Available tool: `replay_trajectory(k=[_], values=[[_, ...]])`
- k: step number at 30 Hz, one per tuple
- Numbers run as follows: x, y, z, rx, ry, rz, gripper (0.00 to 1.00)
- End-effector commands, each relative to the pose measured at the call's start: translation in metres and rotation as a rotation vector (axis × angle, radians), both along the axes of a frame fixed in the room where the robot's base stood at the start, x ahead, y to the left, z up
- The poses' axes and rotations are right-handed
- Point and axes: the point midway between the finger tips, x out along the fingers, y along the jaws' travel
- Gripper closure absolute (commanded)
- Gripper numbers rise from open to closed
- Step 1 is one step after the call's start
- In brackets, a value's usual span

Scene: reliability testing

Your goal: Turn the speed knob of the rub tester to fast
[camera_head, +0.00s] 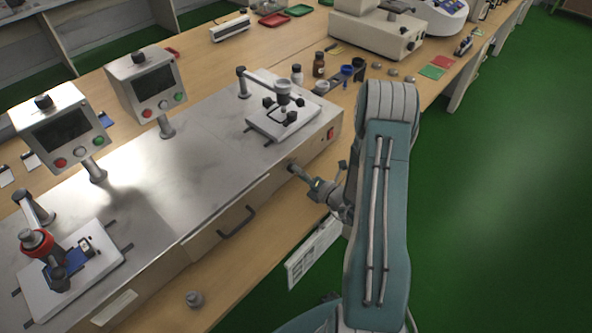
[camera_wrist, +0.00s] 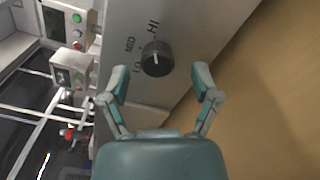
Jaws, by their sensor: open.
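The speed knob (camera_wrist: 156,58) is a round dark knob on the grey front panel of the rub tester (camera_head: 215,150). Printed labels LO, MID and HI stand around it in the wrist view. A short pale mark shows on its face; I cannot tell for certain which label it points to. In the head view the knob (camera_head: 293,168) is a small dark shape at the front panel's right part. My gripper (camera_wrist: 160,78) is open, with one finger on each side just short of the knob, apart from it. It also shows in the head view (camera_head: 309,178).
Two control boxes with screens (camera_head: 152,86) (camera_head: 62,130) stand on the tester. A drawer handle (camera_head: 236,222) sticks out left of the knob. A red switch (camera_head: 331,133) is on the panel to the right. A white plate (camera_head: 313,252) hangs below. Green floor lies open at right.

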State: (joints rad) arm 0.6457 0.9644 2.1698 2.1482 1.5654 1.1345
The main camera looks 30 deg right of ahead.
Motion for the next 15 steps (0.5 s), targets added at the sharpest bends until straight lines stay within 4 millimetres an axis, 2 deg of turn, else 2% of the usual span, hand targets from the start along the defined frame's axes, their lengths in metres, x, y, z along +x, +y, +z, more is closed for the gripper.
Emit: replay_trajectory(k=[9,15], values=[[-0.061,-0.025,-0.001,0.002,0.002,-0.007,0.21],[-0.087,-0.035,-0.001,0.002,0.001,-0.006,0.21]])
